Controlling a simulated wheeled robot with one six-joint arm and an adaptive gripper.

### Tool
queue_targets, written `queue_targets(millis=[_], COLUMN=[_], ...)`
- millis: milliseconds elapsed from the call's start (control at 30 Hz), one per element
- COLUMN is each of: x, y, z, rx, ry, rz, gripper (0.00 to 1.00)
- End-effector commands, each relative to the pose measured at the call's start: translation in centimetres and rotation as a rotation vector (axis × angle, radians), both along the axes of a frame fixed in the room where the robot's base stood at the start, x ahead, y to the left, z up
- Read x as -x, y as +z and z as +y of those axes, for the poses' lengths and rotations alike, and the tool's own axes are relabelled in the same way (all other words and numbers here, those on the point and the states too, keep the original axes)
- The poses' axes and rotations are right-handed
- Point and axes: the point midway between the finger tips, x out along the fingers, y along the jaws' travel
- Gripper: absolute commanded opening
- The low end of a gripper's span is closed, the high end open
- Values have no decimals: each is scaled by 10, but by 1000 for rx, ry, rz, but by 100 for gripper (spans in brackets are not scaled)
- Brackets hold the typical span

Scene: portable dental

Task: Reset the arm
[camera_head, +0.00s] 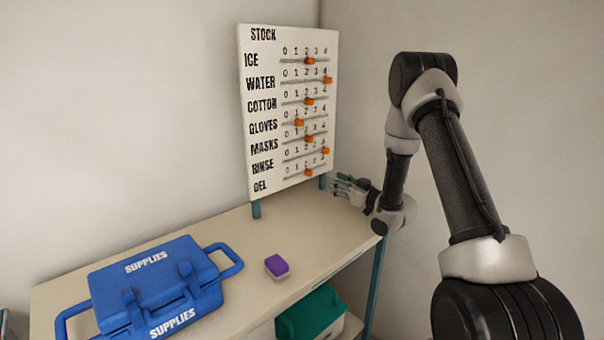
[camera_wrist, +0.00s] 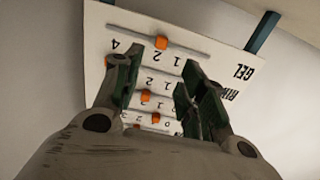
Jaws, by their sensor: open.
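My gripper (camera_head: 340,185) is at the right end of the shelf top, near the lower right corner of the stock board (camera_head: 270,45). Its green-padded fingers are apart with nothing visible between them. In the wrist view my gripper (camera_wrist: 160,72) faces the board, which appears upside down, and an orange slider (camera_wrist: 161,42) on the gel row shows beyond the fingertips. I cannot tell whether the fingers touch the board. My arm bends down to the gripper from the right.
A blue supplies case (camera_head: 150,285) lies on the shelf top (camera_head: 200,225) at the left. A purple and white block (camera_head: 276,266) lies to its right. A teal-lidded box (camera_head: 308,312) sits below. Board posts (camera_head: 256,209) stand at the back. Open air lies above the shelf's front.

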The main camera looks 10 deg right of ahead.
Motion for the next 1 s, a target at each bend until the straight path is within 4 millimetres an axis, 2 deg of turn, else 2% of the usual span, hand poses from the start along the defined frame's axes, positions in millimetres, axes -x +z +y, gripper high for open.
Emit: queue_targets(millis=[167, 267, 367, 467, 567, 667, 767, 800, 867, 900, 1000], x=[-5, -6, 6, 31, 69, 118, 177, 203, 243, 270, 335], y=[23, 54, 91, 124, 153, 176, 193, 197, 202, 203, 202], z=[-4, -14, -30, -46, -62, -73, -79, -80, -79, -77, -69], rx=[69, 162, 259, 331, 375, 396, 397, 392, 381, 372, 347], ry=[-34, -94, -180, -270, -355, -429, -484, -501, -517, -523, -521], rz=[33, 95, 186, 288, 399, 517, 641, 692, 769, 821, 944], gripper=[41, 41, 41, 41, 41, 41, 41, 41, 41, 41, 41])
